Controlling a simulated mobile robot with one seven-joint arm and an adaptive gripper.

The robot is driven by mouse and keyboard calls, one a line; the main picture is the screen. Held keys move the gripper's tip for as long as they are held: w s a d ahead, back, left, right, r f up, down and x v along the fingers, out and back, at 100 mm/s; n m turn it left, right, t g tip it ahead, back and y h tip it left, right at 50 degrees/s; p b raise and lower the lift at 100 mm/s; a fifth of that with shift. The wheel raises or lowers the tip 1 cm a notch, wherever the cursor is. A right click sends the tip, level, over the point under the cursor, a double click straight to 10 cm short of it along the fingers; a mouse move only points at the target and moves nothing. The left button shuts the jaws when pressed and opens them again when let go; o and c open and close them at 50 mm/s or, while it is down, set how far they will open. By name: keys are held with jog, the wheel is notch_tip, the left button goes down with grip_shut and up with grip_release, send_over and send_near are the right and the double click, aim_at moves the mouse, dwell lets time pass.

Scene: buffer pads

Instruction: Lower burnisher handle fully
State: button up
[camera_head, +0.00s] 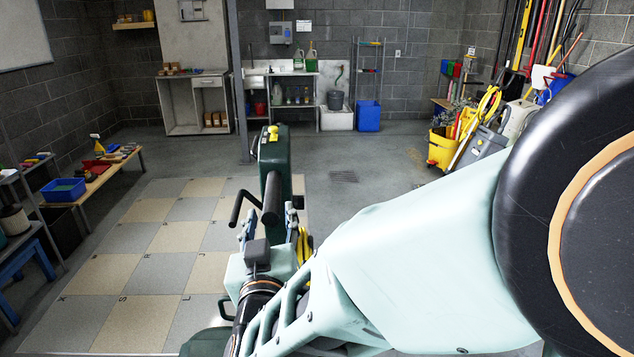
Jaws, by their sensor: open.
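The burnisher (274,160) is a dark green upright machine with a yellow part on top, in the middle of the head camera view. Its black handle grips (236,207) stick out toward me, one at the left and a thicker one in front of the green column. My gripper (270,226) is open, with one grey-blue finger on each side of the thicker black grip. I cannot tell whether the fingers touch it. My wrist and arm hide most of the lower machine. A yellow cord hangs at its right side.
A checkered tile floor (122,273) lies clear to the left. A yellow mop bucket (441,149) and cleaning gear stand at the right. Open grey floor lies behind the burnisher.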

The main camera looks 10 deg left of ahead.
aim_at(274, 193)
jog(key=p+x, duration=0.1)
jog(key=x, duration=0.8)
jog(key=shift+w, duration=0.2)
jog(key=shift+c, duration=0.4)
grip_shut()
